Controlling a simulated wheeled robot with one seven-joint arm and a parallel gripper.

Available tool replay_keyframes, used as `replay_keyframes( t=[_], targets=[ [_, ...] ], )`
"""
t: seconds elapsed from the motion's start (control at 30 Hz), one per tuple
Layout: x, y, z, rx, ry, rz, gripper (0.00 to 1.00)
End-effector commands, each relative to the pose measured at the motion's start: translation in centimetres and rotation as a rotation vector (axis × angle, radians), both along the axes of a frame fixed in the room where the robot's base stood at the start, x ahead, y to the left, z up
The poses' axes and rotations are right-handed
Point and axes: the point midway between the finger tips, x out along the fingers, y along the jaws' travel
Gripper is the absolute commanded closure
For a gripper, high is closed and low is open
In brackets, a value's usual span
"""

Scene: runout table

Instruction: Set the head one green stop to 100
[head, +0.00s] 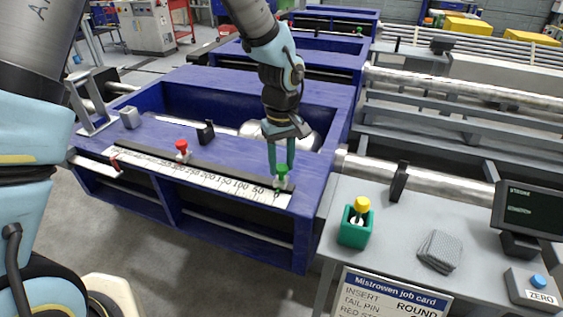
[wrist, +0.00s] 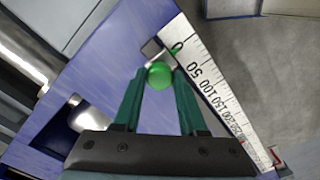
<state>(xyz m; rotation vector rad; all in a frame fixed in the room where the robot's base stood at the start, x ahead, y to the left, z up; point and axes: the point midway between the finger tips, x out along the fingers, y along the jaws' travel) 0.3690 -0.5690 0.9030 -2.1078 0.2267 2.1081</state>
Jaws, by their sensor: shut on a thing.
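The green stop (head: 282,173) sits at the right end of the black rail (head: 205,163) on the blue head one. Its round green knob (wrist: 159,75) is between the teal fingertips of my gripper (head: 281,160), which is shut on it. In the wrist view, my gripper (wrist: 159,80) has one finger on each side of the knob. The white scale (wrist: 208,85) runs beside the rail, and the stop's green pointer (wrist: 175,51) is close to the 0 mark. The exact reading is too small to tell.
A red stop (head: 182,147) stands further left on the rail, with a small black block (head: 206,132) behind it. The grey bench at right holds a green box (head: 354,228) with a yellow knob, a grey cloth (head: 439,251), a monitor (head: 530,213) and a ZERO button (head: 538,282).

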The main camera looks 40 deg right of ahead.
Motion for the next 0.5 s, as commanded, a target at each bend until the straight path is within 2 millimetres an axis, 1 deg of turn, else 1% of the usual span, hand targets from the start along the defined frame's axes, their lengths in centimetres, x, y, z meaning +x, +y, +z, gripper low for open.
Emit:
replay_keyframes(
  t=[0.37,0.43,0.5],
  targets=[
    [0.1,0.0,0.0,-0.001,-0.001,0.0,1.0],
    [0.5,0.3,0.1,0.0,-0.001,0.002,1.0],
    [1.6,0.9,0.1,0.0,-0.001,0.005,1.0]
  ],
)
